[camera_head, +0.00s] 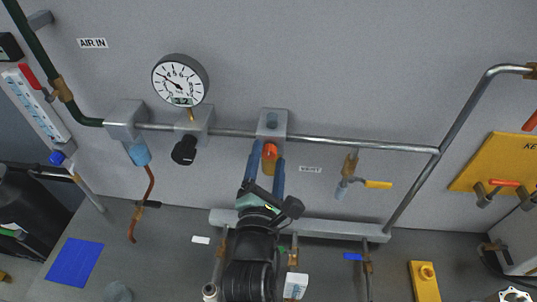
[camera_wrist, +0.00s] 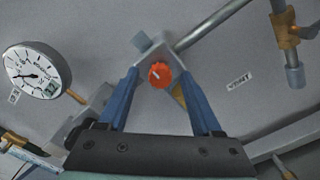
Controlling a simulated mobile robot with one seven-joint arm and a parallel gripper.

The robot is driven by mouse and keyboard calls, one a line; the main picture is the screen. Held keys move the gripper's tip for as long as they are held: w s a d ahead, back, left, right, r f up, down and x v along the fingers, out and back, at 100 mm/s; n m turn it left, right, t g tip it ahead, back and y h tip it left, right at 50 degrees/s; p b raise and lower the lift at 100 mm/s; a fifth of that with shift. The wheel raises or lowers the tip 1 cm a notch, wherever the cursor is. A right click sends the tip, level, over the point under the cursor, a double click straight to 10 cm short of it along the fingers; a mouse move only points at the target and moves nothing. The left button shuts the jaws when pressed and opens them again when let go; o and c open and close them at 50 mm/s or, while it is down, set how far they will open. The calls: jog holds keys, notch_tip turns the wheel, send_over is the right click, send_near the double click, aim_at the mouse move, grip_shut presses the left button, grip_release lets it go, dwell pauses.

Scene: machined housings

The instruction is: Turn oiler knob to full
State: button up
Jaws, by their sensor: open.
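The oiler knob is an orange round knob (camera_head: 269,152) on a grey metal block (camera_head: 273,120) in the pipe line. In the wrist view the orange knob (camera_wrist: 159,74) shows between and beyond the fingers, with a small light mark on its face. My gripper (camera_head: 266,153) is in front of the block, its two blue fingers on either side of the knob in the head view. In the wrist view the gripper (camera_wrist: 160,82) is open with a gap around the knob. I cannot tell whether either finger touches it.
A pressure gauge (camera_head: 180,81) and a black knob (camera_head: 184,150) are left of the block. A yellow-handled vent valve (camera_head: 377,184) hangs to the right. The steel pipe (camera_head: 380,145) runs along the wall. A grey ledge (camera_head: 335,228) lies below.

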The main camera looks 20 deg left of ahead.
jog(key=shift+w, duration=0.1)
grip_shut()
dwell(0.3)
